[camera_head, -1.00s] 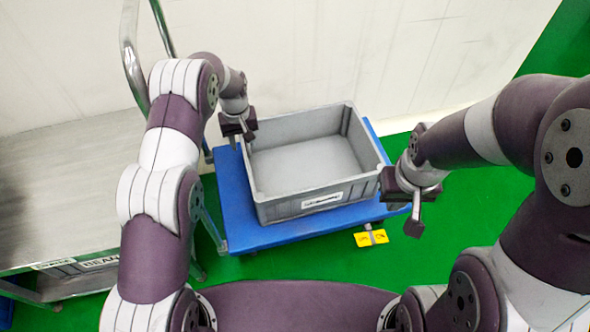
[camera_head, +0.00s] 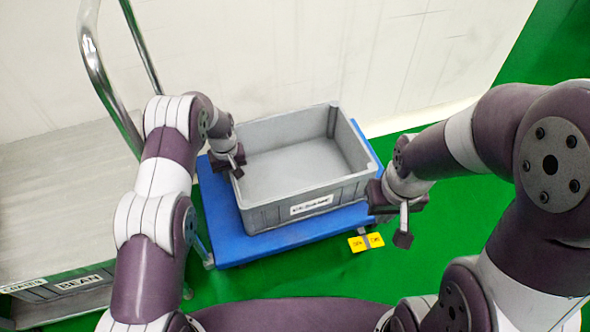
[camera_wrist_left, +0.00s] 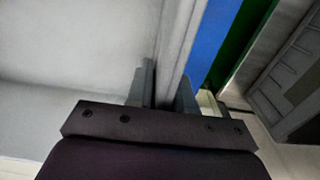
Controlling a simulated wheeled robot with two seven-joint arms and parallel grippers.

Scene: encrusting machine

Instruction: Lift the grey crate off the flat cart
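The grey crate (camera_head: 281,218) is an open, empty box with a white label on its front wall. It rests on the blue flat cart (camera_head: 240,250). My left gripper (camera_head: 233,168) is at the crate's left wall. In the left wrist view its fingers (camera_wrist_left: 165,90) stand on either side of the crate's wall (camera_wrist_left: 184,35), close to it. My right gripper (camera_head: 396,222) is by the crate's front right corner. One of its fingers hangs down outside the crate, apart from the wall; the other finger is hidden.
A grey table or trolley (camera_head: 60,190) with a "BEAN" label stands at the left. A metal rail (camera_head: 105,80) rises beside it. A pale wall (camera_head: 300,50) is behind the cart. A yellow marker (camera_head: 366,242) lies before the cart on open green floor.

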